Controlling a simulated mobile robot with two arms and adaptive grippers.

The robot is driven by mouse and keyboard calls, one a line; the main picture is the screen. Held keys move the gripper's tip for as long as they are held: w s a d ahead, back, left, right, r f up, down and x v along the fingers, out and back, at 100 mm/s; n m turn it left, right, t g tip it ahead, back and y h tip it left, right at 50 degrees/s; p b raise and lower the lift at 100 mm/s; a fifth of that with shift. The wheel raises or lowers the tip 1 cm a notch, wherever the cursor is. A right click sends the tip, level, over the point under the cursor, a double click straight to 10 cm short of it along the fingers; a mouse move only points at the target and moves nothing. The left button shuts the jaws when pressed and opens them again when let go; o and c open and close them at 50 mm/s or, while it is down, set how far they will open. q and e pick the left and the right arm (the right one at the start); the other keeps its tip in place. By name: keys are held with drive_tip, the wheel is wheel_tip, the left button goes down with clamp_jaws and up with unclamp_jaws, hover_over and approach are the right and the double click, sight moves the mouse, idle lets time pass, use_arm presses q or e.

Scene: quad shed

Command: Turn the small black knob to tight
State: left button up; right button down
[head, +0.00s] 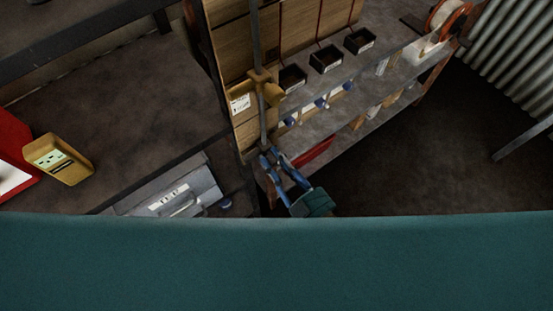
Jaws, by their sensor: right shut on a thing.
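My right gripper (270,158) comes up from the bottom centre, with blue fingers and a teal wrist. Its fingertips are closed together at the lower end of a thin grey upright rod (263,120), by the front corner of the shelf unit. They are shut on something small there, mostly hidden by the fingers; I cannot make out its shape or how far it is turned. A yellow cross-piece (262,87) sits higher on the rod. I cannot pick out the small black knob clearly. My left gripper is not in view.
Several black bins (326,59) stand on the shelf, with small blue-ended items in front. A grey case (171,196) and a yellow meter (59,158) lie at left, beside a red box (14,160). An orange reel (447,18) is at the far right. Open floor shows at right.

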drive_tip(key=shift+r+m+p, duration=0.15)
drive_tip(key=shift+m+p, duration=0.7)
drive_tip(key=shift+m, duration=0.35)
drive_tip(key=shift+m+p, duration=0.4)
drive_tip(key=shift+m, duration=0.4)
drive_tip(key=m+p, duration=0.1)
drive_tip(key=m, duration=0.3)
drive_tip(key=shift+m, duration=0.3)
drive_tip(key=m, duration=0.4)
drive_tip(key=shift+m+g+b, duration=0.35)
drive_tip(key=shift+m+g, duration=0.05)
drive_tip(key=shift+m, duration=2)
drive_tip(key=c, duration=1.4)
unclamp_jaws()
